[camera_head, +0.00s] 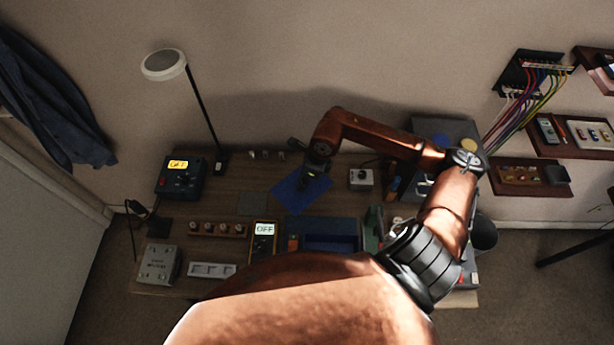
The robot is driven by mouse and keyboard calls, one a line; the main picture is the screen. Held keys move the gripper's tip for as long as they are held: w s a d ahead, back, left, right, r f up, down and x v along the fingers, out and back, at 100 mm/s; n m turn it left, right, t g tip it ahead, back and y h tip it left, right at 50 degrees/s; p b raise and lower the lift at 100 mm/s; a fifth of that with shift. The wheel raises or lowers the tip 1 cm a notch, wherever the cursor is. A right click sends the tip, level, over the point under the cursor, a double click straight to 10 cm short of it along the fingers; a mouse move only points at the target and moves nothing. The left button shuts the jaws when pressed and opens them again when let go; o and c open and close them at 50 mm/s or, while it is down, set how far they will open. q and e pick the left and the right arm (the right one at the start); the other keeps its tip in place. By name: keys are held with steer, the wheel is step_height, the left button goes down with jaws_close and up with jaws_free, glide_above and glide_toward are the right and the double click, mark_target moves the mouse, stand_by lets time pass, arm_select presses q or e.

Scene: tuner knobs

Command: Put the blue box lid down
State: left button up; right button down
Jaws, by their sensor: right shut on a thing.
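The blue box lid (290,194) is a flat blue sheet over the back middle of the workbench, turned at an angle to the bench edges. My right gripper (309,183) comes down on it from above and is shut on it, covering part of its upper right side. I cannot tell whether the lid touches the bench top or hangs just above it. A blue open box (332,226) sits nearer, below and right of the lid. My left gripper is out of view.
The wooden workbench (222,208) holds a lamp (165,65), a dark device with a lit display (180,178), a meter (263,241), a row of knobs (217,229) and a small white box (361,178) just right of the lid. My right arm hides the right side.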

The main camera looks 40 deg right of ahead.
steer(key=w+d+f, duration=0.1)
steer(key=d, duration=0.1)
steer(key=d+f, duration=0.1)
steer(key=w+d+f, duration=0.1)
steer(key=d, duration=0.1)
steer(key=shift+w+d+f+p, duration=0.15)
steer(key=shift+w+d+p, duration=0.15)
steer(key=shift+w+p, duration=0.1)
steer(key=d+f, duration=0.1)
steer(key=f, duration=0.1)
steer(key=w+d+f, duration=0.1)
steer(key=d+f, duration=0.1)
steer(key=shift+w+d+f, duration=0.1)
steer(key=shift+w+f, duration=0.05)
steer(key=shift+w, duration=0.05)
steer(key=shift+w+d+f, duration=0.1)
steer(key=shift+d+f, duration=0.2)
steer(key=shift+f, duration=0.1)
step_height(320, 180, down, 3)
steer(key=shift+p, duration=0.6)
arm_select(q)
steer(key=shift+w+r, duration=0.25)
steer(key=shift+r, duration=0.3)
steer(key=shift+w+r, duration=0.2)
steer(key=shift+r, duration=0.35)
arm_select(e)
steer(key=shift+f, duration=0.1)
steer(key=c, duration=2.3)
jaws_free()
steer(key=o, duration=0.4)
